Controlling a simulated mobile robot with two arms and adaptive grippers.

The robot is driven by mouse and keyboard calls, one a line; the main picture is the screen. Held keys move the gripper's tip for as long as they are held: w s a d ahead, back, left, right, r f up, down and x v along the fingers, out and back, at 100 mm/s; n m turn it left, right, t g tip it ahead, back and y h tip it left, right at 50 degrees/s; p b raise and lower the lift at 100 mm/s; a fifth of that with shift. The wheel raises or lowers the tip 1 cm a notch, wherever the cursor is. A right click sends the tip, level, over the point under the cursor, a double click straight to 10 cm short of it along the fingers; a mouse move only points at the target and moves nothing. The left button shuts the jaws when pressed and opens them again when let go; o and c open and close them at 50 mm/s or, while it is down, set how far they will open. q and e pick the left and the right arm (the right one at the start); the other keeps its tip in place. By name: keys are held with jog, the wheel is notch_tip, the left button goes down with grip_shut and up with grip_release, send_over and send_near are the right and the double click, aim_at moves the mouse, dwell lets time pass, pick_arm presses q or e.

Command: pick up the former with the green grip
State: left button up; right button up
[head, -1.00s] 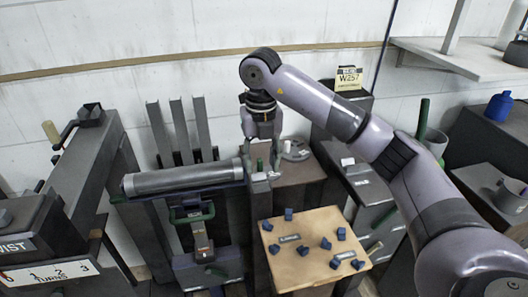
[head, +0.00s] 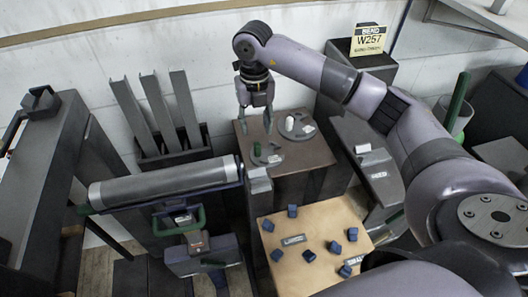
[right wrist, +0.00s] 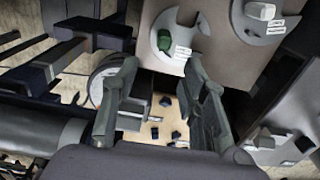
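The former with the green grip (head: 257,149) is a grey flat plate with a short green knob, lying on the brown bench top (head: 318,154). A similar former with a white grip (head: 290,124) lies just right of it. My right gripper (head: 255,122) hangs above the green-gripped former, fingers pointing down, open and empty. In the right wrist view the green grip (right wrist: 165,41) is above the gap between the spread fingers (right wrist: 160,110); nothing is between them up close. My left gripper is not in view.
A long grey roller (head: 165,186) lies left of the bench. A tan board (head: 318,215) with several blue pieces is in front. Upright grey bars (head: 155,115) stand behind left, and a grey block with a W257 sign (head: 368,40) stands behind right.

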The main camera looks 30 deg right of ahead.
aim_at(257, 144)
notch_tip(257, 144, down, 5)
jog(key=shift+w+r, duration=0.15)
jog(key=shift+r, duration=0.05)
jog(key=shift+d+f+p, duration=0.15)
jog(key=shift+f+p, duration=0.3)
jog(key=shift+f, duration=0.85)
jog(key=shift+d+f+p, duration=0.1)
jog(key=shift+f+p, duration=0.3)
jog(key=shift+f, duration=0.9)
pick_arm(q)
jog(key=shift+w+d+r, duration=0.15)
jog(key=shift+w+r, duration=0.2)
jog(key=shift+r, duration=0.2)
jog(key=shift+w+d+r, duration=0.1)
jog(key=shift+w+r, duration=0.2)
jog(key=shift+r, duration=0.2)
pick_arm(e)
jog(key=shift+c, duration=0.5)
grip_shut()
jog(key=shift+w+r, duration=0.1)
jog(key=shift+r, duration=0.05)
